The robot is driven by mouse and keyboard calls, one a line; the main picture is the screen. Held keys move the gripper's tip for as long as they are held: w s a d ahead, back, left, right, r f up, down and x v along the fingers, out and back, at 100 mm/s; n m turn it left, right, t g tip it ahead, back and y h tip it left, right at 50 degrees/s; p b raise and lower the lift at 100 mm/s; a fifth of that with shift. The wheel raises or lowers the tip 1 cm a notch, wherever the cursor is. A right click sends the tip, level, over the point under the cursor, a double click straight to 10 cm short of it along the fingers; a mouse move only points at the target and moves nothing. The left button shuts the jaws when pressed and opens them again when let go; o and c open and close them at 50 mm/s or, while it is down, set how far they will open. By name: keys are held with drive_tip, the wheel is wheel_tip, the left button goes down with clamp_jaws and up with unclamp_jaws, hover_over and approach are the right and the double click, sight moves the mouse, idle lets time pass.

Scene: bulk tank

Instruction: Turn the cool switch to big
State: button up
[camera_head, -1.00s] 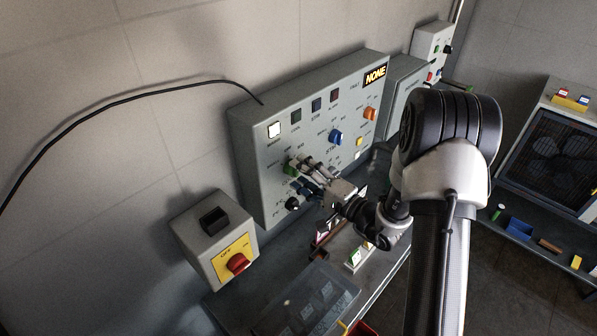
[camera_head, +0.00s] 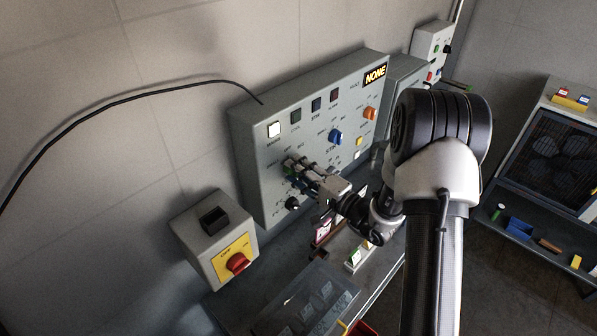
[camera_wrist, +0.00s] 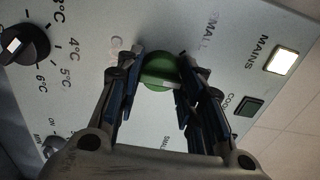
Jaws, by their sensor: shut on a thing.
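The green cool switch (camera_wrist: 158,72) is a round knob on the grey control panel (camera_head: 262,205). In the wrist view it sits between the two dark fingers of my gripper (camera_wrist: 161,60), which is shut on it. The label beside the knob is partly covered; it starts with "C", and "SMALL" prints show near it. In the head view my gripper (camera_head: 293,169) reaches the panel's lower left and hides most of the knob. I cannot tell exactly where the knob points.
A black temperature knob (camera_wrist: 24,44) is to the left in the wrist view. A lit white mains lamp (camera_head: 274,130), a blue knob (camera_head: 336,137) and an orange knob (camera_head: 370,113) are on the panel.

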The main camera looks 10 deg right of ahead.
drive_tip(key=shift+c, duration=1.1)
drive_tip(key=m+b, duration=0.2)
drive_tip(key=m, duration=0.8)
drive_tip(key=o, duration=1.1)
drive_tip(key=shift+c, duration=0.2)
